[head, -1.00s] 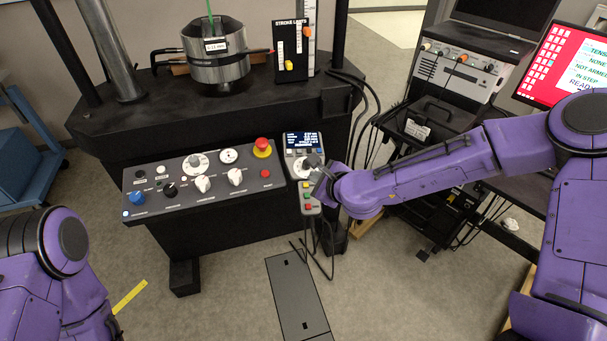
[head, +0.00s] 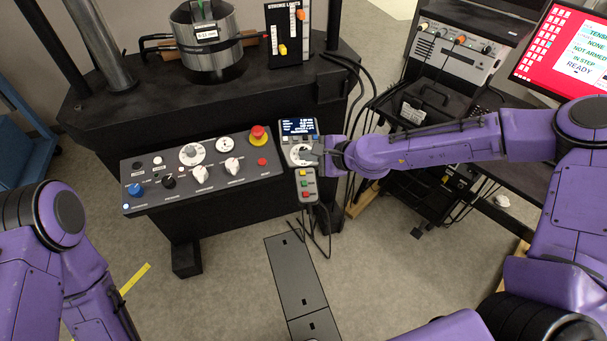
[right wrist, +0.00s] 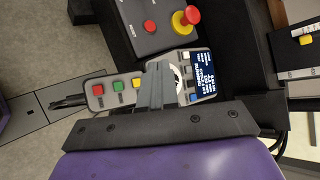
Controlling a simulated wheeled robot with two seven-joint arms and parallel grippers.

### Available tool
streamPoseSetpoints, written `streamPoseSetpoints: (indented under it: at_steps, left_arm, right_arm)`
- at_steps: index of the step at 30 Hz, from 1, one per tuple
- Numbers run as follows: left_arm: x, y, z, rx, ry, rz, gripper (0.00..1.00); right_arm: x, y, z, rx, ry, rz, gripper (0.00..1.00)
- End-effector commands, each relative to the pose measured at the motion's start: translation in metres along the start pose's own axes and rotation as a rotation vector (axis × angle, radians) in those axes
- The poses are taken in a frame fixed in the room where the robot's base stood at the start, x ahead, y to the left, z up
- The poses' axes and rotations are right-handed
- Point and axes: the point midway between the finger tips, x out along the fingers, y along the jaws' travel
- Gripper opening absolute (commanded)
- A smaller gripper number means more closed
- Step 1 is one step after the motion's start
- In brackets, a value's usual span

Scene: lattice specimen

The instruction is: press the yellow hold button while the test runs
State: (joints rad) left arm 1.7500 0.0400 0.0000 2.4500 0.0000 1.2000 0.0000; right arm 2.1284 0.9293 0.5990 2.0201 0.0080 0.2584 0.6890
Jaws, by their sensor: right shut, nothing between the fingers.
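The yellow button (head: 304,173) is the top one of three on a small grey handset (head: 313,199), above a green button (head: 306,184) and a red button (head: 306,194). The yellow button also shows in the right wrist view (right wrist: 136,83), just left of my fingers. My right gripper (head: 310,151) is shut and empty, over the dial of the display unit just above the handset. In the right wrist view its fingers (right wrist: 157,84) cover part of this dial. I cannot tell whether they touch anything. My left arm shows at the left edge, but its gripper does not show.
The display unit (head: 298,126) adjoins the control panel (head: 150,199), which has knobs and a red emergency stop (head: 258,133). Cables hang below the handset. A red screen (head: 560,45) at the right reads "NOT ARMED" and "READY". The floor in front is mostly clear.

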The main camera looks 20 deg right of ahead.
Motion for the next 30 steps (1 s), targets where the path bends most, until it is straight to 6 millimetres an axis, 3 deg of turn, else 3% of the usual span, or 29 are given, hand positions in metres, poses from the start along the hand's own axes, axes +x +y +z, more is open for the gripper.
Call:
streamPoseSetpoints:
  at_steps: [1,12,30]
  left_arm:
    - [0.012,0.001,0.005,0.0,0.0,0.0,0.63]
    - [0.058,0.005,0.024,0.0,0.0,0.0,0.63]
    - [0.061,0.005,0.025,0.0,0.0,0.0,0.63]
  right_arm:
    - [0.008,0.009,-0.007,0.0,0.001,0.001,0.0]
    - [0.045,0.035,-0.034,0.001,0.001,-0.001,0.0]
    - [0.049,0.036,-0.036,0.001,0.001,-0.001,0.0]
